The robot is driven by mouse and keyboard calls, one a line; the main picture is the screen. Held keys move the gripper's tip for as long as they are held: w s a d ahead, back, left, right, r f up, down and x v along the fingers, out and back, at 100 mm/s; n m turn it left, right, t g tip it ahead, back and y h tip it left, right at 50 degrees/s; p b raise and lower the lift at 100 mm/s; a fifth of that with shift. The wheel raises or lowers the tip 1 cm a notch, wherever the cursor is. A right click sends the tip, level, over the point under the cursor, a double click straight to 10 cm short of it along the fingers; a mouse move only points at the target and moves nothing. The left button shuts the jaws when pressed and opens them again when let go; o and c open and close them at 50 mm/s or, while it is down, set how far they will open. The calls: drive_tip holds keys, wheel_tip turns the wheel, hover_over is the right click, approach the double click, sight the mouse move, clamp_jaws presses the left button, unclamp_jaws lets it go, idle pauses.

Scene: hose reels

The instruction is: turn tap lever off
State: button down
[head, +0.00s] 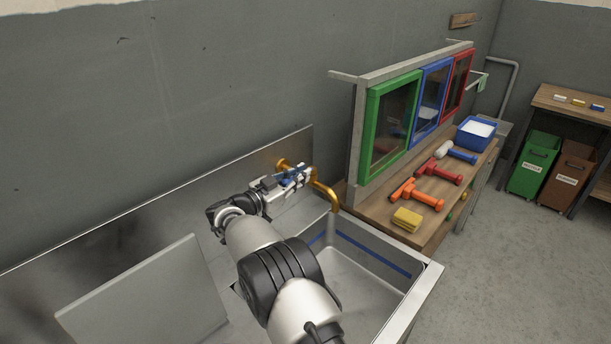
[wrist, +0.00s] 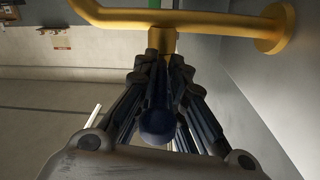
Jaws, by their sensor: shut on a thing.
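The brass tap (head: 328,195) sticks out from the metal splashback above the sink, and its spout curves down over the basin. In the wrist view the tap pipe (wrist: 205,20) runs across the top to a round wall flange at the right. My gripper (head: 301,175) is at the tap body. In the wrist view my gripper (wrist: 164,68) is shut on the dark blue tap lever (wrist: 158,122), which lies between the fingers just by the tap stem. In the head view my gripper hides most of the lever.
The sink basin (head: 350,283) with a blue stripe lies below my arm. A grey panel (head: 150,300) stands at the lower left. To the right, a wooden bench (head: 432,233) holds orange and red tools, a yellow sponge (head: 407,219) and a blue tub (head: 476,135) beside coloured framed windows.

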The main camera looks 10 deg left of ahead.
drive_tip(key=shift+r, duration=0.15)
drive_tip(key=c, duration=1.6)
unclamp_jaws()
drive_tip(key=shift+c, duration=0.2)
wheel_tip(320, 180, up, 10)
drive_tip(key=shift+f, duration=0.1)
